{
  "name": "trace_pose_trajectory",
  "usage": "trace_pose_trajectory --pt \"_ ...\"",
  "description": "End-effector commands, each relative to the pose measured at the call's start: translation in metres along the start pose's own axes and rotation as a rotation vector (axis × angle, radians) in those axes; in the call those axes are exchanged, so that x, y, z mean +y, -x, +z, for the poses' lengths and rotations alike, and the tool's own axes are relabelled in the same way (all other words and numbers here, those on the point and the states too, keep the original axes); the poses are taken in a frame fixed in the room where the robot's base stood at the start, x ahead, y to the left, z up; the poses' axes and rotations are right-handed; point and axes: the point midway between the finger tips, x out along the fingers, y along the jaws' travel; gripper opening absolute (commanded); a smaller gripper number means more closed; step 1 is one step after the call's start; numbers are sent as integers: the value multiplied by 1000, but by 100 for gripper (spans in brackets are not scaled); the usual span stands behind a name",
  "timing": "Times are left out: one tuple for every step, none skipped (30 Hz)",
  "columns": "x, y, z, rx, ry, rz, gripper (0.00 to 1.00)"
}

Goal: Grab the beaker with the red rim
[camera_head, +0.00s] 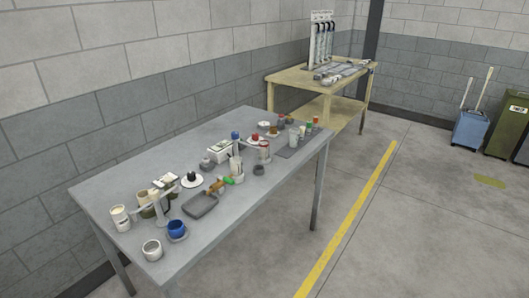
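A small pale, upright container with red at its top (264,151) stands right of the middle of the grey table (110,187). It may be the beaker with the red rim, but it is too small to be sure. Other red-marked items stand farther back: a small red-topped one (315,121) near the far right corner, and a red piece on a white dish (255,138). A pale cup-like vessel (293,141) stands on a dark mat at the far end. My gripper does not show in this view.
A white cup (152,250) and a blue cup (177,230) stand at the near end, by a dark tray (201,203). Many small items crowd the table's middle. A wooden bench (290,77) with hanging tools is behind.

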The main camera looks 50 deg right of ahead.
Motion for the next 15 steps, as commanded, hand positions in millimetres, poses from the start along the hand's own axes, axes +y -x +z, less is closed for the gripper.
trace_pose_trajectory --pt "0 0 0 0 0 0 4" --pt "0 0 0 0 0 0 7" --pt "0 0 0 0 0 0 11" --pt "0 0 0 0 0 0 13" --pt "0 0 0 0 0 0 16" --pt "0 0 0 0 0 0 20" --pt "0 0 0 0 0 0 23" --pt "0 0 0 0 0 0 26" --pt "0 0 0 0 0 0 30" --pt "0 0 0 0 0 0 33" --pt "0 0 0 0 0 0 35" --pt "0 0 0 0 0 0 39" --pt "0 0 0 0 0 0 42" --pt "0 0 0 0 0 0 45" --pt "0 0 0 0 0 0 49"
